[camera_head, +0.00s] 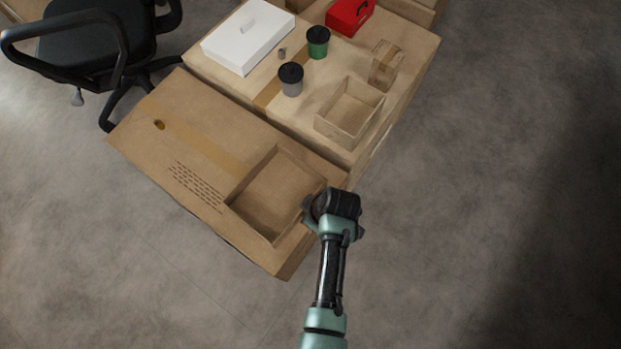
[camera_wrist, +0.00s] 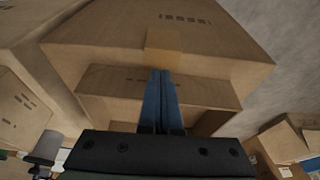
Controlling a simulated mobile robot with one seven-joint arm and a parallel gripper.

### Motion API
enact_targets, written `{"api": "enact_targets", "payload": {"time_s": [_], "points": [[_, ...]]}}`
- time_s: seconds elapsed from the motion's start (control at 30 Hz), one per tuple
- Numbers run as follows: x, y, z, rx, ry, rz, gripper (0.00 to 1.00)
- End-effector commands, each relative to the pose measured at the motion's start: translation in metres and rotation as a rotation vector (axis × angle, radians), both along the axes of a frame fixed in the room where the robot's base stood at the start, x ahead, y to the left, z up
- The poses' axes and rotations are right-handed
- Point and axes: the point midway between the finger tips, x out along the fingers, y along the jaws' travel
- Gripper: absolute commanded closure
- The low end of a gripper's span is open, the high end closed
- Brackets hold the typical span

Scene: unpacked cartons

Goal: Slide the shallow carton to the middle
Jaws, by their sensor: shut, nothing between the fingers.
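The shallow carton (camera_head: 232,205), an open brown tray, lies on top of a large closed carton (camera_head: 170,120), near that carton's right end. In the head view my gripper (camera_head: 312,205) is at the shallow carton's right side; my wrist hides part of that side, and I cannot tell whether the fingers touch it. In the wrist view my gripper's blue fingers (camera_wrist: 160,98) are shut together with nothing between them. They overlap a brown cardboard wall (camera_wrist: 105,82), which seems to be the shallow carton.
A second large carton behind bears a smaller open box (camera_head: 340,128), a little carton (camera_head: 385,65), a grey cup (camera_head: 291,80), a green cup (camera_head: 318,43), a white case (camera_head: 248,35) and a red box (camera_head: 349,16). An office chair (camera_head: 95,45) stands left. Floor at right is clear.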

Motion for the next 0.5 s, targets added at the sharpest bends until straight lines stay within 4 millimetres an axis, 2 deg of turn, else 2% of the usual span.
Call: {"api": "enact_targets", "payload": {"time_s": [0.17, 0.5], "points": [[0.019, 0.026, 0.0, 0.001, -0.002, 0.009, 1.0], [0.079, 0.108, -0.004, 0.0, -0.005, 0.009, 1.0]]}}
